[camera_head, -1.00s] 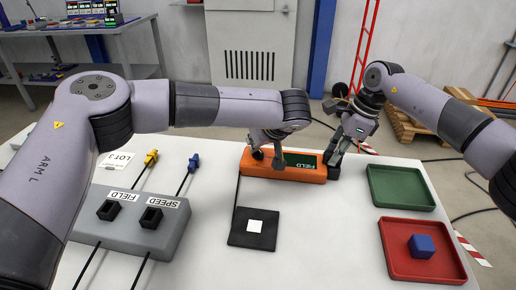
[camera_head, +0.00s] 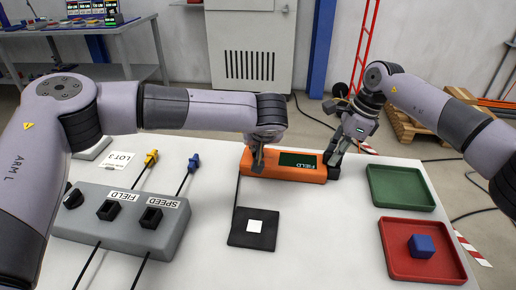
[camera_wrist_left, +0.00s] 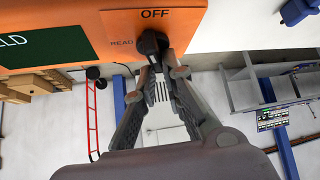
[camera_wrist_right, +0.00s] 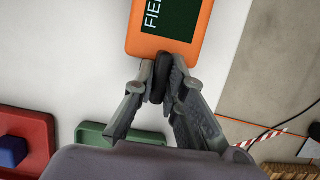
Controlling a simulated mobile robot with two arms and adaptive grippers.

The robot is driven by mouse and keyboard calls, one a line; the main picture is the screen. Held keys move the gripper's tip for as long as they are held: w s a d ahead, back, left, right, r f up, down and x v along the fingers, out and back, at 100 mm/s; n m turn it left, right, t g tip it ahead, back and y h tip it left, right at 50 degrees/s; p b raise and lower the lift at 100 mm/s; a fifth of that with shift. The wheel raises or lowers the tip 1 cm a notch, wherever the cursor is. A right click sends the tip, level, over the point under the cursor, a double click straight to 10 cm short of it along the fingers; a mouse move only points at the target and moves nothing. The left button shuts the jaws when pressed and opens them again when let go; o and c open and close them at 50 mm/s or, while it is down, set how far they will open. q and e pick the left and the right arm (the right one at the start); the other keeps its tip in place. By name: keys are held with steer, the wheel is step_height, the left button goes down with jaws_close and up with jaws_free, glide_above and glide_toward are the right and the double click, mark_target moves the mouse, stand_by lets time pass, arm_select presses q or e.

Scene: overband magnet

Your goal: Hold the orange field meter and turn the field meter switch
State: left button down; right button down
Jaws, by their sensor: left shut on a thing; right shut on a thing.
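The orange field meter (camera_head: 262,167) lies on the white table, its green FIELD display (camera_head: 298,160) facing up. Its black switch knob (camera_wrist_left: 149,42) sits by the words OFF and READ in the left wrist view. My left gripper (camera_wrist_left: 155,62) is shut on the knob, whose pointing direction is partly hidden by the fingers. In the head view the left gripper (camera_head: 258,158) hides the knob. My right gripper (camera_wrist_right: 157,78) is shut on a dark grip at the other end of the meter; it also shows at the meter's right end in the head view (camera_head: 334,165).
A grey control box (camera_head: 90,230) with FIELD and SPEED labels stands front left. A black pad (camera_head: 242,238) with a white square lies before the meter. A green tray (camera_head: 400,201) and a red tray (camera_head: 396,264) holding a blue cube (camera_head: 422,245) are at right.

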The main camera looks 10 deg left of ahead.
arm_select(q)
steer(key=shift+m+h, duration=0.6)
steer(key=shift+m, duration=0.2)
arm_select(e)
steer(key=shift+f, duration=0.1)
arm_select(q)
steer(key=shift+m+h, duration=0.3)
steer(key=c, duration=2.1)
jaws_free()
steer(key=shift+d+m, duration=0.1)
steer(key=shift+m, duration=0.2)
steer(key=o, duration=0.5)
